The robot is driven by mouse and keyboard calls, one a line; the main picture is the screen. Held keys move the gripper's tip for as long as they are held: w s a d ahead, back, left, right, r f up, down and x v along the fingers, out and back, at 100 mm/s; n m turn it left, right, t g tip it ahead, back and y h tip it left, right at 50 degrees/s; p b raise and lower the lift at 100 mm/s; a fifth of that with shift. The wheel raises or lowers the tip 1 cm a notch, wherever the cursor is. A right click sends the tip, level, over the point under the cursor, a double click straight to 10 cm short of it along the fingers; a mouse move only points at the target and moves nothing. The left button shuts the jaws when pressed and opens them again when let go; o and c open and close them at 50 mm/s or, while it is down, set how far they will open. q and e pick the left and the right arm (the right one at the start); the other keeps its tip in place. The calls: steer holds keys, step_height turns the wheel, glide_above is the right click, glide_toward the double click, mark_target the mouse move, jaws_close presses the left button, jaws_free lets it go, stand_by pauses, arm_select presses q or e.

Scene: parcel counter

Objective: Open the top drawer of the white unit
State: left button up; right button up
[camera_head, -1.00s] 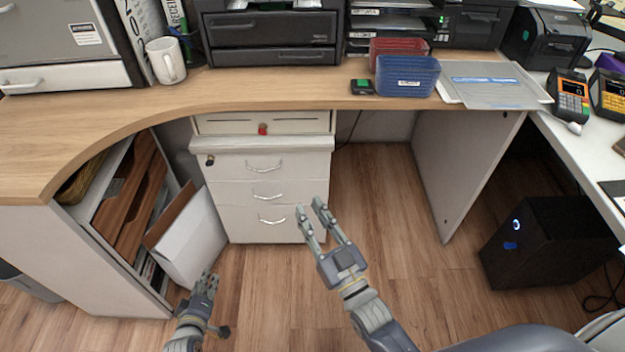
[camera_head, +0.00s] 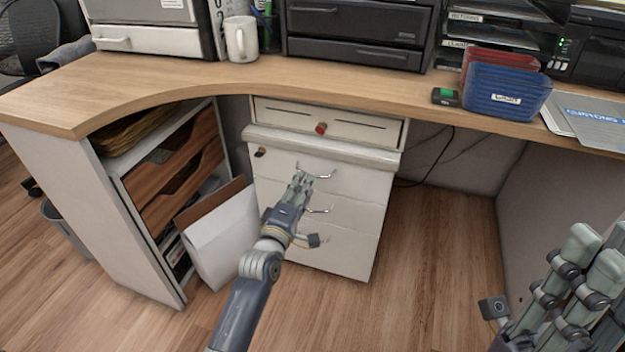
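The white drawer unit (camera_head: 355,225) stands under the wooden desk, with several drawer fronts that look flush and closed. Its top drawer has a curved metal handle (camera_head: 318,174). A dark lock or knob sits at that drawer's upper left. My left gripper (camera_head: 301,182) is in front of the unit, its fingertips overlapping the left end of the top handle in the picture. I cannot tell whether they touch it, nor whether the fingers are open. My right gripper (camera_head: 597,262) is large in the lower right corner, partly cut off, away from the unit; its opening is unclear.
A white panel with a red knob (camera_head: 320,128) is above the unit, under the desk top (camera_head: 170,88). A white open box (camera_head: 225,235) leans left of the unit beside a shelf with brown trays (camera_head: 175,190). Floor right of the unit is clear.

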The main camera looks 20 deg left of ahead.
arm_select(q)
steer(key=w+b, duration=0.1)
steer(key=w, duration=0.4)
steer(key=shift+w+d+b, duration=0.1)
steer(key=shift+w+b, duration=0.25)
steer(key=shift+c, duration=0.3)
steer(key=shift+f, duration=0.1)
jaws_close()
